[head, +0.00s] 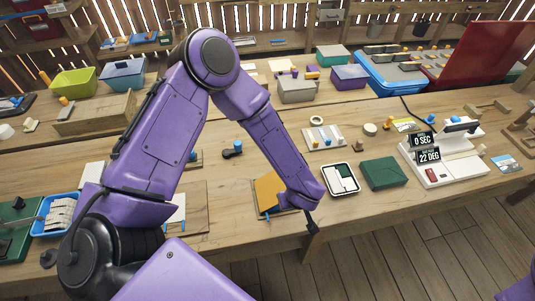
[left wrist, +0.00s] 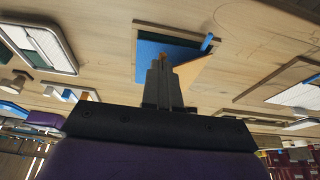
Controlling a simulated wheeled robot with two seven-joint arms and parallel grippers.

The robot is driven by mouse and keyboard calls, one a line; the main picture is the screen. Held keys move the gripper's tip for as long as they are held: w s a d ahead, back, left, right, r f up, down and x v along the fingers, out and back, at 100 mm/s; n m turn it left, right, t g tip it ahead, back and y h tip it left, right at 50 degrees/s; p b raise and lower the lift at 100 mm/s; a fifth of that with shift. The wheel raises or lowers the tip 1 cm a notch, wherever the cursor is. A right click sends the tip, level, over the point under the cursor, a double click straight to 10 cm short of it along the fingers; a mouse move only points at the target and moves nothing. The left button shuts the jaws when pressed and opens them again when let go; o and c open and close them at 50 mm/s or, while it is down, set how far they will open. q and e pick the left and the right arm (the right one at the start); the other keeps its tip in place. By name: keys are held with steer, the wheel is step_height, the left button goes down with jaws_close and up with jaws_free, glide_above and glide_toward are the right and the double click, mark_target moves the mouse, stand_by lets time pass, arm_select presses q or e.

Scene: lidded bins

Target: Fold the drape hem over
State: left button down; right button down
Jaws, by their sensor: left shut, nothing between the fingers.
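The drape looks like the orange-yellow sheet (head: 268,190) on a small wooden board near the table's front edge in the head view. In the left wrist view a blue panel (left wrist: 150,50) and an orange flap (left wrist: 196,70) show on that board, with a blue peg or tab (left wrist: 207,43) at one corner. Which edge is the hem I cannot tell. My left gripper (head: 312,228) is at the front edge, just right of the board. In the left wrist view its fingers (left wrist: 166,66) are together and empty, overlapping the drape's near side; contact is unclear. My right gripper is not in view.
A white-and-dark tray (head: 341,179) and a green box (head: 383,173) stand right of the board. A white device with displays (head: 440,158) is farther right. A blue bin (head: 60,214) stands at left. My left arm hides part of the table.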

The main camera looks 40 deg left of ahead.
arm_select(q)
steer(key=shift+f+b, duration=2.15)
steer(key=shift+f, duration=1.4)
step_height(320, 180, up, 4)
steer(key=p, duration=0.4)
steer(key=shift+f, duration=0.25)
steer(key=shift+s+f, duration=0.1)
steer(key=shift+f, duration=0.1)
steer(key=shift+w+d, duration=0.65)
steer(key=shift+w, duration=0.25)
steer(key=shift+f, duration=0.1)
